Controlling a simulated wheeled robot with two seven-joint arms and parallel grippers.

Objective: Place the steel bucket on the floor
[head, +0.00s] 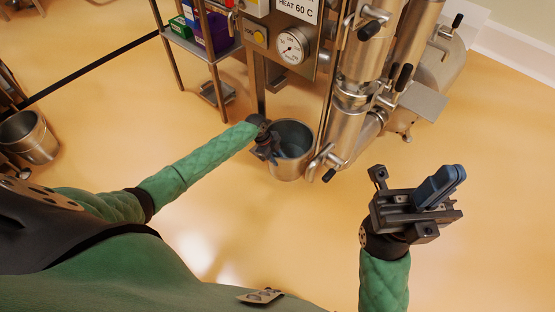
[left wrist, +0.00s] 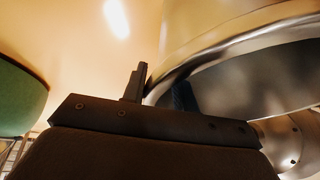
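The steel bucket (head: 291,166) is below the control panel, beside the steel pipework, upright in the head view. I cannot tell whether its base touches the floor. My left gripper (head: 270,150) is at the bucket's left rim. In the left wrist view, one finger (left wrist: 135,84) is outside the bucket's rim (left wrist: 235,45) and a dark blue finger (left wrist: 183,97) is inside it, close together, with the wall between them.
A second steel bucket (head: 30,138) is at the far left. A shelf rack (head: 205,48) with coloured boxes stands behind my left arm. The steel machine (head: 350,90) with black-handled levers is right of the bucket. The floor (head: 285,225) in front is clear.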

